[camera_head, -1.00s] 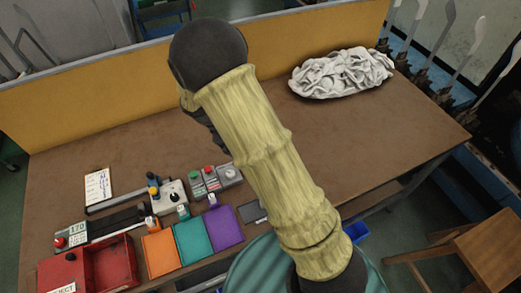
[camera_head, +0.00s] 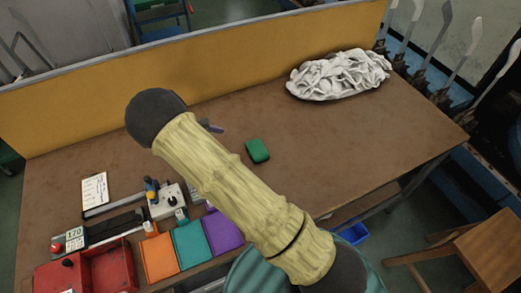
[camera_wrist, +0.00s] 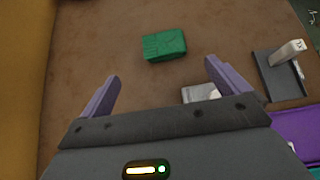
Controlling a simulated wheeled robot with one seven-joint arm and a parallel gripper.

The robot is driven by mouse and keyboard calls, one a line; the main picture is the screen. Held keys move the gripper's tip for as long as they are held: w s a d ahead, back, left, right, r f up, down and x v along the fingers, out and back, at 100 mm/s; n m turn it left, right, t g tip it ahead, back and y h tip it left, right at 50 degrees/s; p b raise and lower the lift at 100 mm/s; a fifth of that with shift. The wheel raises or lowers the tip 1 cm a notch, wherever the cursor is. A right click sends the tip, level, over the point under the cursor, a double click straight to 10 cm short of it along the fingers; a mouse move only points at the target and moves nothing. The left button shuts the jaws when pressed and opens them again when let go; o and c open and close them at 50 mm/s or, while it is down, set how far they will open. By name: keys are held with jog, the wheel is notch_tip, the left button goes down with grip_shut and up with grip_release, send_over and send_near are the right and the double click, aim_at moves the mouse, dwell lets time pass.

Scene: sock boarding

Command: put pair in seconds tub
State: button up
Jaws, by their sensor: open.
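A green folded bundle (camera_head: 257,150), which looks like the sock pair, lies on the bare brown table right of my arm. In the wrist view the green bundle (camera_wrist: 164,45) lies ahead of the fingertips, apart from them. My gripper (camera_wrist: 161,70) is open and empty, its two purple fingers spread. In the head view only a bit of my gripper (camera_head: 211,126) shows past my arm. Orange (camera_head: 159,257), teal (camera_head: 192,244) and purple (camera_head: 222,231) trays stand at the table's front. I cannot tell which container is the seconds tub.
A red box (camera_head: 107,270) stands at the front left, near a clipboard (camera_head: 94,189) and a grey control box (camera_head: 167,203). A yellow panel (camera_head: 70,110) edges the back. The table's right side is clear.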

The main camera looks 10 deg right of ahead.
jog(key=p, duration=0.3)
send_near(259, 148)
jog(key=x, duration=0.4)
jog(key=shift+f, duration=0.1)
jog(key=shift+b, duration=0.3)
jog(key=shift+d, duration=0.15)
